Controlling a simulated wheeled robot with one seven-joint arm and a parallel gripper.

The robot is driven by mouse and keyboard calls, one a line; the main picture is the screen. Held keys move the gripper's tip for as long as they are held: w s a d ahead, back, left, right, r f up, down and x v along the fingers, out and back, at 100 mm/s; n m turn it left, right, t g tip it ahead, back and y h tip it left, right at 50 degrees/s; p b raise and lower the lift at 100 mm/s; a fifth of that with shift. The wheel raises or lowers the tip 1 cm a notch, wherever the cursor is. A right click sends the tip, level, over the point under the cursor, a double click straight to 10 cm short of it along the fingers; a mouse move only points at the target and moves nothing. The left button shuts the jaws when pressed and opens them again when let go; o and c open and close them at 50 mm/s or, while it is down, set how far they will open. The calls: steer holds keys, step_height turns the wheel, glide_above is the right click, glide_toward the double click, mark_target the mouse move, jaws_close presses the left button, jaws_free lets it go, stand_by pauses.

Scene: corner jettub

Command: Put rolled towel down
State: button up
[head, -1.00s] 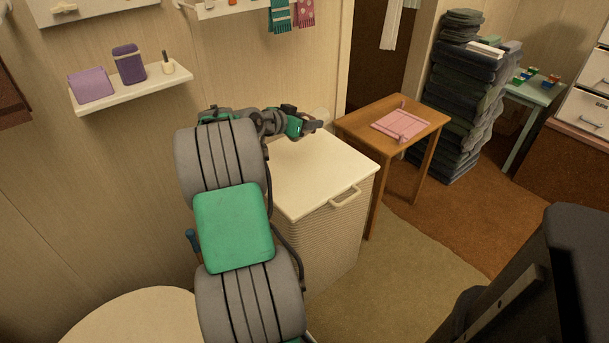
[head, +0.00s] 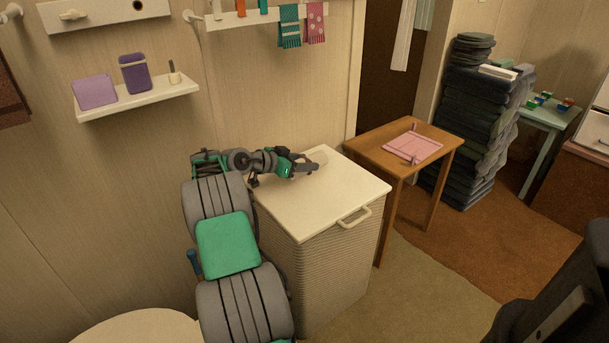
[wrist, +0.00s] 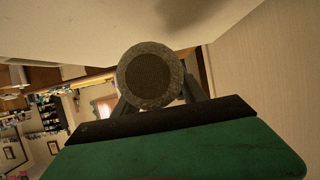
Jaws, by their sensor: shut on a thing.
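The pale lid surface and a dark shadow show near the roll in the wrist view. I cannot tell whether the roll touches the lid.
The lid's front is bare, with a handle (head: 354,216). A wooden table (head: 400,160) with a pink item (head: 412,148) stands right of the hamper. The wall is close behind. A shelf (head: 140,97) hangs at left.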

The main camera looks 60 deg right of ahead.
steer(key=f, duration=0.1)
steer(key=f+b, duration=0.1)
steer(key=f, duration=0.2)
steer(key=shift+w, duration=0.25)
steer(key=shift+w+r, duration=0.1)
steer(key=shift+f+b, duration=0.2)
steer(key=shift+b, duration=0.15)
steer(key=o, duration=1.4)
steer(key=shift+o, duration=0.2)
